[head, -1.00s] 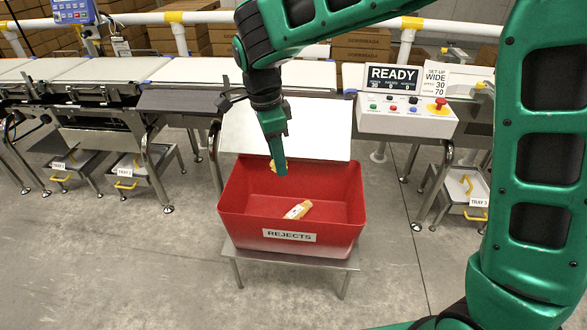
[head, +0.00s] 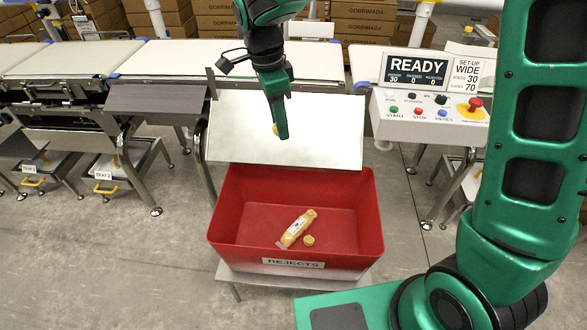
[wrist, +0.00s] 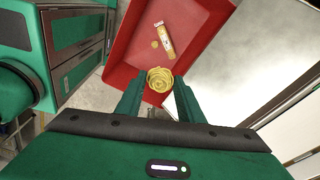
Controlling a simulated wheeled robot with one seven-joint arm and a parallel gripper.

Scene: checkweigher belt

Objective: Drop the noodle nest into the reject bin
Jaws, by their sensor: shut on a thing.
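The noodle nest (wrist: 160,79) is a round, coiled yellow thing between the fingertips of my gripper (wrist: 159,90) in the wrist view. In the head view only a sliver of the nest (head: 275,129) shows beside the fingertips of my gripper (head: 281,130); the rest is hidden by the green finger. My gripper is shut on the nest and holds it up in the air. The red reject bin (head: 345,265) is open-topped and labelled REJECTS. In the head view the gripper shows above the bin's back rim, before a white panel. The bin (wrist: 122,48) lies beyond the nest in the wrist view.
A yellow-white packet (head: 297,228) and a small round yellow piece (head: 309,240) lie in the bin. The white slanted panel (head: 320,135) rises behind it. A control box (head: 430,118) with a READY screen stands at right, conveyor belts (head: 75,60) at left.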

